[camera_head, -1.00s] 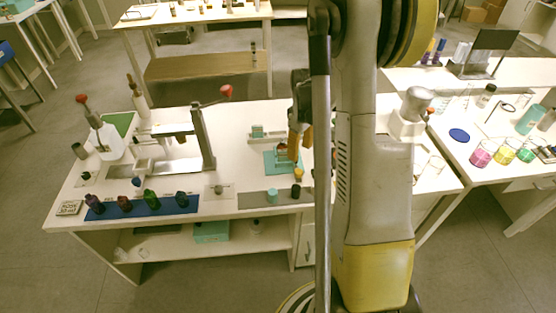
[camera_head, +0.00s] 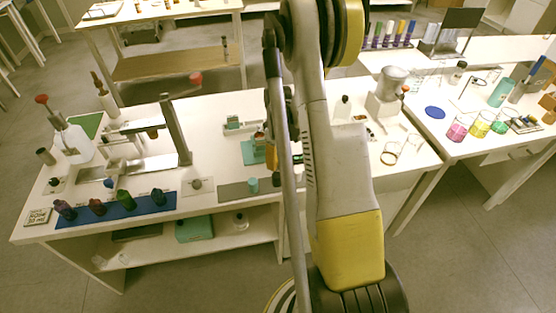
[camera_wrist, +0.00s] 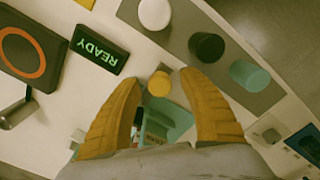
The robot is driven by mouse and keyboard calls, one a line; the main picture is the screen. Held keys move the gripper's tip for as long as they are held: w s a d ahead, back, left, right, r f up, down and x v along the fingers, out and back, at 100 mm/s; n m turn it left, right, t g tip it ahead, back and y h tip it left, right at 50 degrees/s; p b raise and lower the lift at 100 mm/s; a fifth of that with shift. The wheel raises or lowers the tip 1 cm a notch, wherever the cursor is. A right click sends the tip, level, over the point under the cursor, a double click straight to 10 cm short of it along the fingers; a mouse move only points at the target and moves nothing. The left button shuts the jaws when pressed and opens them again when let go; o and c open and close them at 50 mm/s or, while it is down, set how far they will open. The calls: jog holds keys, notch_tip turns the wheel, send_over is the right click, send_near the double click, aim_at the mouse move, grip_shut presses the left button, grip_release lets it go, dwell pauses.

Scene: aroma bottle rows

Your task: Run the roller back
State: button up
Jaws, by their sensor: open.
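In the head view, a teal device (camera_head: 250,152), which I take to hold the roller, stands on the white bench. My gripper (camera_head: 271,158) hangs beside its right side, partly behind my arm. In the wrist view, my gripper (camera_wrist: 158,88) is open, its two orange fingers spread. A round yellow knob (camera_wrist: 158,84) shows between the fingertips, and I see no contact. The roller itself cannot be made out clearly.
A grey mat (camera_wrist: 185,20) beside the knob holds a black cap (camera_wrist: 206,47), a teal cap (camera_wrist: 250,76) and a pale cap (camera_wrist: 154,13). A READY sign (camera_wrist: 99,50) lies close by. A blue strip (camera_head: 115,214) with several dark bottles is at the bench's front left.

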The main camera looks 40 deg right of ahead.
jog(key=shift+c, duration=0.2)
grip_shut()
jog(key=w+a, duration=0.1)
jog(key=a, duration=0.1)
jog(key=w+a, duration=0.2)
jog(key=a, duration=0.1)
jog(key=w+a+b, duration=0.1)
jog(key=a, duration=0.1)
jog(key=shift+w+a, duration=0.25)
jog(key=shift+w, duration=0.1)
jog(key=shift+o, duration=0.2)
grip_release()
jog(key=shift+w+a, duration=0.1)
jog(key=shift+a, duration=0.05)
notch_tip(320, 180, up, 12)
